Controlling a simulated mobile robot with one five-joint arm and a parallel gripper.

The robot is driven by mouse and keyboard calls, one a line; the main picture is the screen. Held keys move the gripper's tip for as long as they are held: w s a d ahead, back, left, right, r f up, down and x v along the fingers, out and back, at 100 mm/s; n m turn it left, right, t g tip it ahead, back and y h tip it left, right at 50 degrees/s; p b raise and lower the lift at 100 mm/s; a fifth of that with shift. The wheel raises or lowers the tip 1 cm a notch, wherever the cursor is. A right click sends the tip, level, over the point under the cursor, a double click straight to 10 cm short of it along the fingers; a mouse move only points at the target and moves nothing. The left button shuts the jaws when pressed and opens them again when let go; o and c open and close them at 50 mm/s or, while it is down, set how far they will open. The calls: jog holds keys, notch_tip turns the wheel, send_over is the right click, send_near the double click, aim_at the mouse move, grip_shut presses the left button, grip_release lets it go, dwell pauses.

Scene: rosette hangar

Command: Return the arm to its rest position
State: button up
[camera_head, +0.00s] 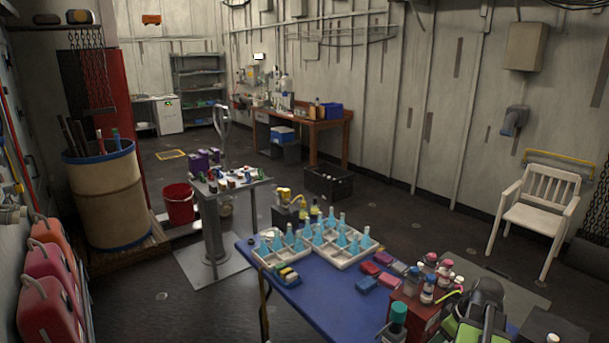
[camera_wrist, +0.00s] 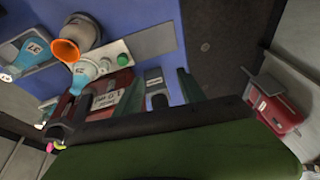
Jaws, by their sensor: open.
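My green and black arm (camera_head: 482,312) shows at the bottom right of the head view, folded low beside the right end of the blue table (camera_head: 322,298). In the wrist view my gripper (camera_wrist: 160,88) is open, with its dark fingers apart. I see nothing held between them. Beyond the fingers are the blue tabletop, a red box (camera_wrist: 100,95) with a white label and small grey and green items. Whether the fingers touch any of these I cannot tell.
White trays (camera_head: 345,262) of blue flasks, coloured blocks (camera_head: 378,268) and small bottles (camera_head: 428,290) crowd the table near my arm. A white chair (camera_head: 540,205) stands at the right. A pedestal stand (camera_head: 214,225) is at the left. Open floor lies behind the table.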

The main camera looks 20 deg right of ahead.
jog(key=w+a+f+m+g, duration=0.1)
jog(key=w+a, duration=0.6)
jog(key=a, duration=0.4)
jog(key=w+a+g, duration=0.1)
jog(key=w+a, duration=0.5)
jog(key=a, duration=0.5)
jog(key=w+a+m+h, duration=0.2)
jog(key=w+a, duration=0.1)
jog(key=a, duration=1.7)
notch_tip(320, 180, down, 7)
jog(key=s+g+b, duration=0.1)
jog(key=s+b, duration=0.1)
jog(key=b, duration=0.5)
jog(key=shift+s+a+f, duration=0.2)
jog(key=shift+a, duration=0.05)
